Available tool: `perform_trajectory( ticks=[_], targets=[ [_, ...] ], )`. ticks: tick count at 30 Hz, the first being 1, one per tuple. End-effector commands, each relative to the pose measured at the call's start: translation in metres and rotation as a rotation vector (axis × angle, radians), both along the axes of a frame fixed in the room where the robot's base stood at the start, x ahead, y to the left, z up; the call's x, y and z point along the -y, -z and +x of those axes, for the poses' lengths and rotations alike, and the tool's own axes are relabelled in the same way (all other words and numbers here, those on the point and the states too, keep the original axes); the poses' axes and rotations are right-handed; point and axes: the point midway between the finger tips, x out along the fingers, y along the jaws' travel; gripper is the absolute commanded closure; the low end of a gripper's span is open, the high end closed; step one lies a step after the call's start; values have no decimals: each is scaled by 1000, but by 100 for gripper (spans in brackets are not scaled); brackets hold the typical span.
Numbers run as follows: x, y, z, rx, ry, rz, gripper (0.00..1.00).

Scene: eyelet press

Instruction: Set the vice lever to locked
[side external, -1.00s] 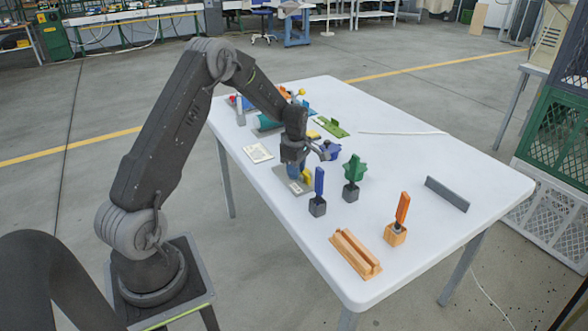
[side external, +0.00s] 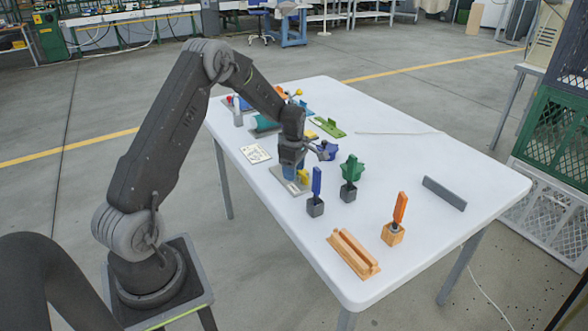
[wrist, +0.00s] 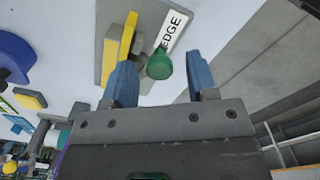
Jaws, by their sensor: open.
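My gripper (side external: 291,172) is low over a grey plate (side external: 284,182) near the table's left edge. In the wrist view its two blue fingers (wrist: 161,78) are apart. A round green knob (wrist: 160,66) shows in the gap between them, nearer the left finger; I cannot tell whether it touches. A yellow upright piece (wrist: 128,36) stands on the plate left of the knob, and it shows beside the gripper in the side view (side external: 304,176). A white label (wrist: 174,30) reading "EDGE" lies beyond the knob. No part is clearly identifiable as the vice lever; the gripper hides part of this fixture.
A wooden rail (side external: 353,254) lies in front. A white card (side external: 256,153) lies left of the gripper.

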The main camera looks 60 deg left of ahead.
Motion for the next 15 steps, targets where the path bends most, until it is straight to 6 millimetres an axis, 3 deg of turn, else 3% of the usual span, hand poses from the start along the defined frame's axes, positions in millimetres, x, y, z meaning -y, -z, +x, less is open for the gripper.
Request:
perform_trajectory(
  ticks=[8, 15],
  targets=[
    [-1, -17, 1, 3, 0, 2, 48],
    [-1, -68, 1, 4, 0, 3, 48]
  ],
)
